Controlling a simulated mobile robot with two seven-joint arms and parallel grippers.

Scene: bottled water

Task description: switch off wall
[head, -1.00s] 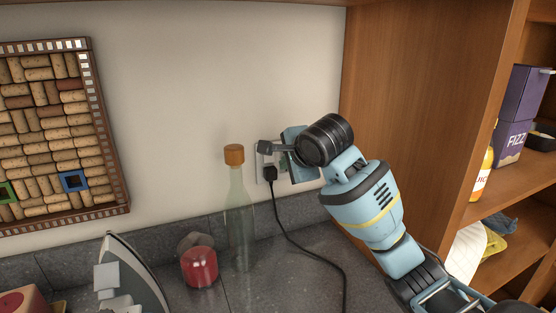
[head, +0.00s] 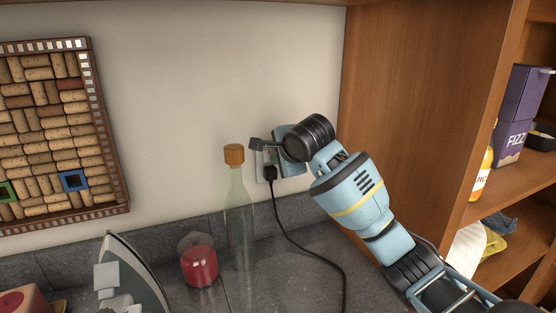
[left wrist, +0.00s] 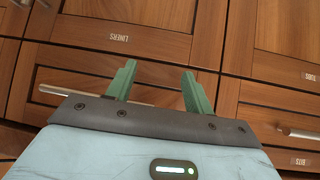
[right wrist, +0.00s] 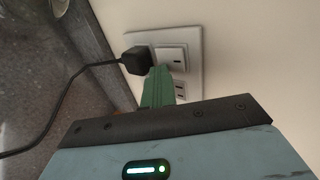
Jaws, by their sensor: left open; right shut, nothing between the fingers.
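A white wall plate (right wrist: 195,60) with a rocker switch (right wrist: 170,54) and a socket shows in the right wrist view. A black plug (right wrist: 137,60) sits at its left side with its cable hanging down. In the head view the plate (head: 261,172) is partly hidden by my right gripper (head: 272,158). In the right wrist view my right gripper (right wrist: 158,72) is shut and empty, its tips in front of the plate's lower part, just below the rocker; I cannot tell whether they touch. My left gripper (left wrist: 159,66) is open and empty, facing wooden drawers.
A clear bottle (head: 238,215) with an orange cap stands left of the socket, near a red jar (head: 198,265) and an iron (head: 130,275). A cork board (head: 122,150) hangs at left. A wooden cabinet side (head: 410,110) rises close right of my arm.

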